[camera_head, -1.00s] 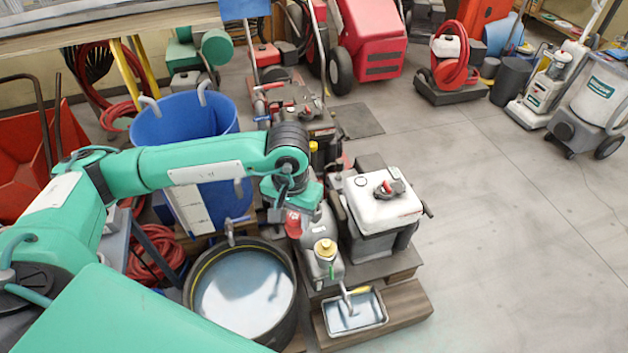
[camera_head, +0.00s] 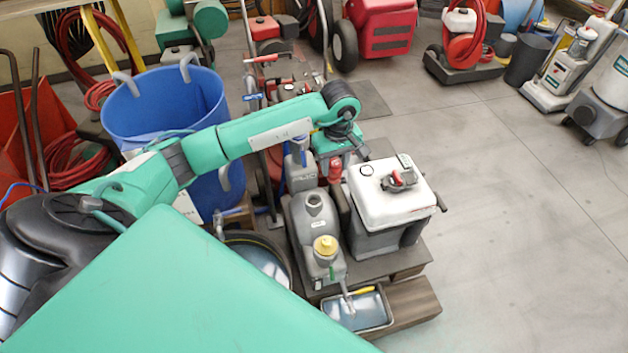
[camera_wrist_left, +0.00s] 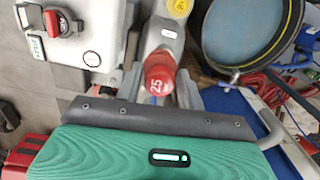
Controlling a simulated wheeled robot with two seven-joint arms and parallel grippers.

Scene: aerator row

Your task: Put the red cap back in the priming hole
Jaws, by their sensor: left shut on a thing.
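The red cap (camera_head: 335,169), marked 25 in the left wrist view (camera_wrist_left: 160,75), is held by my left gripper (camera_head: 337,163). In the left wrist view the grey pump (camera_wrist_left: 163,30) shows beyond the cap; the hole cannot be made out there. My right gripper is not in view.
A yellow cap (camera_head: 325,245) sits on the pump's front part. A white-topped engine (camera_head: 391,190) stands close at the right. A shallow tray (camera_head: 388,322) lies in front. A blue bin (camera_head: 160,105) and a round tub (camera_head: 284,254) stand left. Open floor lies right.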

